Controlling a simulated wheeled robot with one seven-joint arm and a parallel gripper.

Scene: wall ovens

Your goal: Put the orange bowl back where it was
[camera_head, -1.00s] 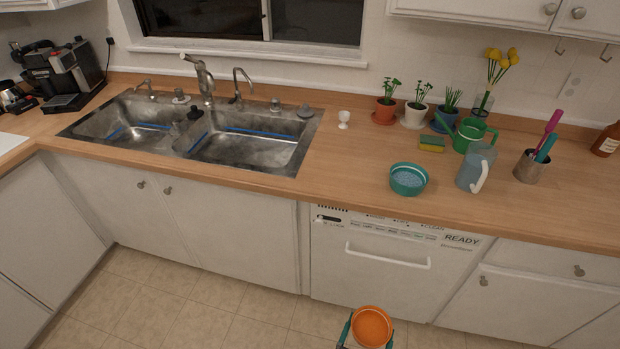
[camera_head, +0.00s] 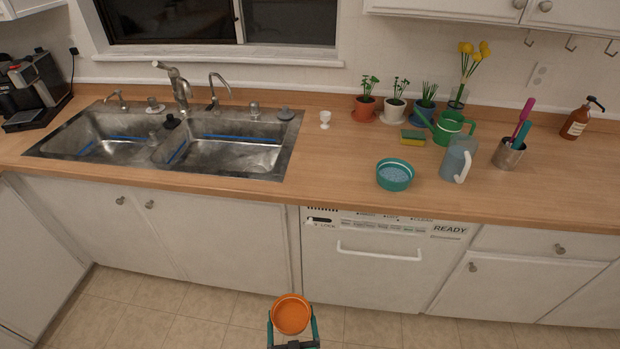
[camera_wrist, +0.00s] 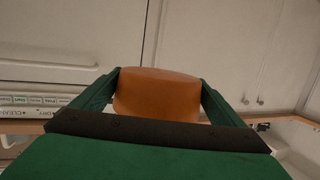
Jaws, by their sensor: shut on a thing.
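The orange bowl (camera_head: 291,314) is held between the fingers of my gripper (camera_head: 292,326), low in front of the counter and above the floor. In the head view its round opening faces up toward the camera and looks empty. In the wrist view the bowl (camera_wrist: 158,95) fills the space between the green fingers of my gripper (camera_wrist: 158,98), which press on its two sides. The bowl touches nothing else that I can see.
The wooden counter (camera_head: 335,184) has clear room between the double sink (camera_head: 225,155) and a teal bowl (camera_head: 395,175). A blue-grey pitcher (camera_head: 457,160), green watering can (camera_head: 452,128), sponge (camera_head: 413,137) and white egg cup (camera_head: 325,119) stand nearby. The dishwasher (camera_head: 380,268) is closed.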

